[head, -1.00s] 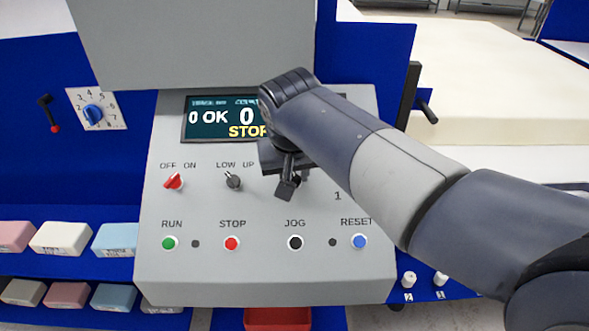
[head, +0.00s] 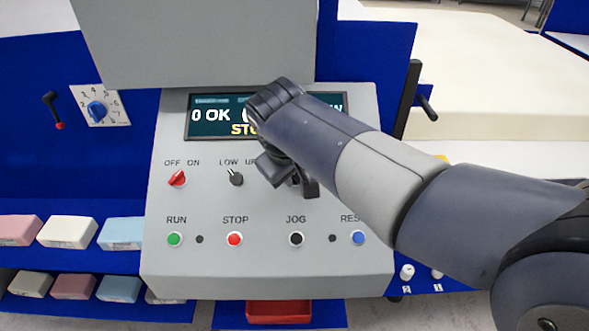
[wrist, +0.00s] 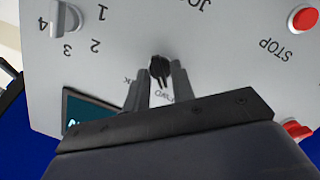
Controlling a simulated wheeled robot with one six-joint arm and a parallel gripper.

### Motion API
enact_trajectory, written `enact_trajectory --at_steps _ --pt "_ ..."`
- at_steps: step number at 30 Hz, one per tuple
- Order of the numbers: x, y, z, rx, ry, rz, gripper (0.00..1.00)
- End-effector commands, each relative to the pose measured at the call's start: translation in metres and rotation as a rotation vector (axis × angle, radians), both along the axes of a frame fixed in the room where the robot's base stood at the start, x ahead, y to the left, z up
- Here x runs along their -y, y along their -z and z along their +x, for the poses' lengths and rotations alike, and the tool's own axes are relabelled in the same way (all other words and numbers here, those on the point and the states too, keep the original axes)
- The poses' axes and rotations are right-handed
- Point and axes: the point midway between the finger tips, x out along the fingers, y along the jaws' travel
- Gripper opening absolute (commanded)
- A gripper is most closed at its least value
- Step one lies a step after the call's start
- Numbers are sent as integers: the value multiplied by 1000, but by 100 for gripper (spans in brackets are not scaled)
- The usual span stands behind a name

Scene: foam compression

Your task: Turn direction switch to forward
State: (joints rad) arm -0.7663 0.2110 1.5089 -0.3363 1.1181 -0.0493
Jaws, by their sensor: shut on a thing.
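The direction switch is a small black knob (wrist: 159,68) on the grey console. In the wrist view it sits between the fingertips of my gripper (wrist: 160,80), which is shut on it. Part of an "FWD" label (wrist: 183,108) shows beside the right finger, and a label ending in "K" is partly hidden near the left finger. In the head view my gripper (head: 291,183) is at the console face, right of the LOW/UP switch, and hides most of the direction switch. I cannot tell which way the knob points.
The red OFF/ON switch (head: 177,178) and black LOW/UP switch (head: 236,178) are to the left. RUN, STOP (head: 234,239), JOG and RESET buttons line the row below. The display (head: 210,117) is above, partly covered by my arm.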

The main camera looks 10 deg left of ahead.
Motion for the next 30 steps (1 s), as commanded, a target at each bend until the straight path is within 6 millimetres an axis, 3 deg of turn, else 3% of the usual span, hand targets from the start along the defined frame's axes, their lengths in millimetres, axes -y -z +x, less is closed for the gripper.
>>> enact_trajectory --at_steps 11,12,14,23,30 --pt "-1 -2 1 5 -5 1 1" --pt "-1 -2 1 5 -5 1 26" --pt "-1 -1 0 4 -4 0 31" --pt "-1 -5 -2 3 -5 1 31" --pt "-1 -41 -19 6 -6 3 31"
